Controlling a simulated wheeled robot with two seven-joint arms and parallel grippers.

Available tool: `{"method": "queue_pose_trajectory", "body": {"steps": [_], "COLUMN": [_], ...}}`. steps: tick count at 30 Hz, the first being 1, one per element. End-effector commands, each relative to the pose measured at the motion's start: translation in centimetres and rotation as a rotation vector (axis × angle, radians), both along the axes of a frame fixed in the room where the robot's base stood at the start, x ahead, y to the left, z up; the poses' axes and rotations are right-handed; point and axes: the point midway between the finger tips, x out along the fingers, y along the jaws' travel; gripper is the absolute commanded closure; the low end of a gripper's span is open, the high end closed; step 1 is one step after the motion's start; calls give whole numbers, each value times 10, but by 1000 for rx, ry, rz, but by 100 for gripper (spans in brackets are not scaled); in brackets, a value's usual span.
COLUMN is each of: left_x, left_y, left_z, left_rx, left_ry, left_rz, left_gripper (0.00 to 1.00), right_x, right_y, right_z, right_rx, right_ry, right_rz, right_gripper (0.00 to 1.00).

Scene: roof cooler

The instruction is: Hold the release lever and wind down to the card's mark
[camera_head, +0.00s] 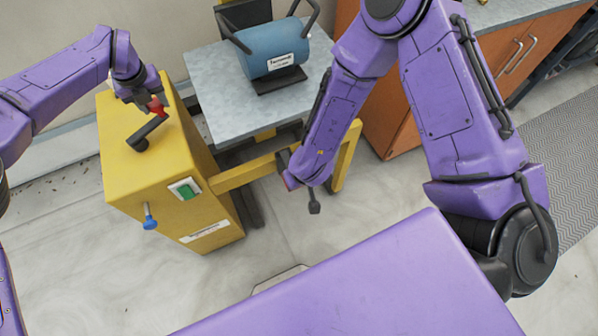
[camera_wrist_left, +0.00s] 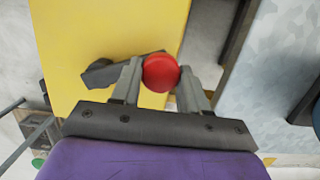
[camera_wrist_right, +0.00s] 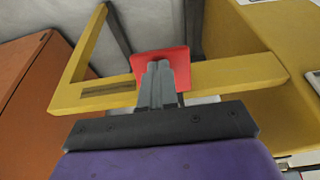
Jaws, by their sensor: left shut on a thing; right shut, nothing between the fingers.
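The crank (camera_head: 147,134) is a dark arm with a red knob (camera_head: 156,107) on top of the yellow winch box (camera_head: 130,180). My left gripper (camera_head: 150,99) is shut on the red knob, which shows between its fingers in the left wrist view (camera_wrist_left: 161,73). A red plate (camera_wrist_right: 148,62), perhaps the release lever, is by the yellow frame bar (camera_wrist_right: 220,74). My right gripper (camera_wrist_right: 158,70) is shut and empty, its fingertips in front of the plate; I cannot tell whether they touch it. The card and its mark cannot be made out.
A blue cooler drum (camera_head: 270,50) sits on the grey platform (camera_head: 225,105) behind the frame. An orange cabinet (camera_head: 385,125) stands right of the platform. Floor in front is open.

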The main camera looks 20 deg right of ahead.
Motion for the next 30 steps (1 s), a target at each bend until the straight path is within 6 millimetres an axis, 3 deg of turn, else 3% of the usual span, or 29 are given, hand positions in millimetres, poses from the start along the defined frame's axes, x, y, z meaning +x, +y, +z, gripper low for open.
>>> {"method": "queue_pose_trajectory", "body": {"steps": [7,19,24,25,27,30], "left_x": [-16,-19,-29,-30,-29,-29], "left_y": [-2,-2,-3,-3,-4,-6], "left_z": [-4,-2,-3,-3,-3,-2], "left_rx": [6,6,6,7,6,5], "left_ry": [10,6,7,7,6,4], "left_rz": [3,5,4,5,5,2], "left_gripper": [92,92,92,52,32,32], "right_x": [0,0,0,0,0,0], "right_y": [0,0,-1,0,0,-1], "right_z": [-1,-1,-1,-1,-1,-1], "right_rx": [-1,-2,-2,-2,-2,-1], "right_ry": [1,1,1,1,1,1], "right_rz": [-1,-2,-2,-2,-2,-1], "right_gripper": [100,100,100,100,100,100]}}
